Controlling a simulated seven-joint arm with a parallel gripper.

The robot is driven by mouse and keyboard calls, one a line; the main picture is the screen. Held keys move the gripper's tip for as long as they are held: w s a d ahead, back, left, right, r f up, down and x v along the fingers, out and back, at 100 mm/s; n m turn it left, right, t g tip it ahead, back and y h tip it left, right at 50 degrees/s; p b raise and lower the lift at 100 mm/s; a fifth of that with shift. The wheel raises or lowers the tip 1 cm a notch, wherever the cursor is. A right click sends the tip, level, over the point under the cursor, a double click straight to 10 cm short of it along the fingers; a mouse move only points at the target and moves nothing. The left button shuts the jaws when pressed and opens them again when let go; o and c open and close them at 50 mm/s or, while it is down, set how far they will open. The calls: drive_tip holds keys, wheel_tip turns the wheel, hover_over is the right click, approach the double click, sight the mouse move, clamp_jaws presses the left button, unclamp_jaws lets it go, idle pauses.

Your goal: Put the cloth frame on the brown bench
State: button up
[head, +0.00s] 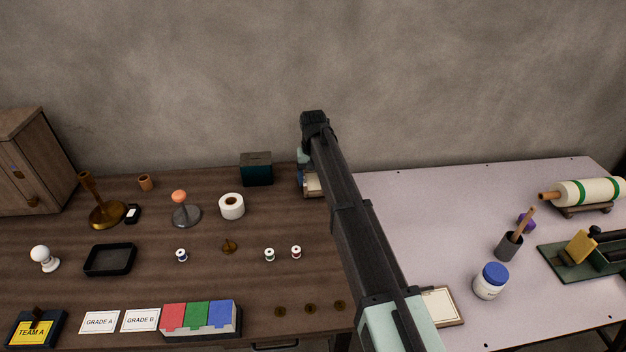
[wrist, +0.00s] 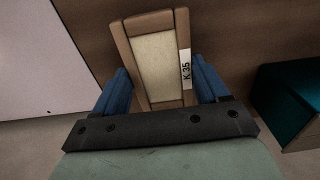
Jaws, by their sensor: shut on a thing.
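The cloth frame (wrist: 157,68), a wooden frame around cream cloth with a "K 35" label, is between the two blue fingers of my gripper (wrist: 160,78) in the wrist view. My gripper is shut on it. In the head view the frame (head: 313,186) shows only in part beside my arm, near the back right of the brown bench (head: 210,275). My gripper (head: 305,182) is mostly hidden there by the arm. I cannot tell whether the frame touches the bench top.
A dark teal box (head: 256,170) stands close left of my gripper. White tape (head: 231,206), small spools (head: 269,254) and a black tray (head: 110,260) sit further left. The pale table (head: 420,220) adjoins on the right, with a framed panel (head: 441,304) and a blue-lidded jar (head: 491,281).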

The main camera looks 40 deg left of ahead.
sight(313, 181)
drive_tip(key=shift+f, duration=0.45)
drive_tip(key=o, duration=1.1)
drive_tip(key=shift+f, duration=0.1)
drive_tip(key=shift+c, duration=0.2)
wheel_tip(313, 181, up, 12)
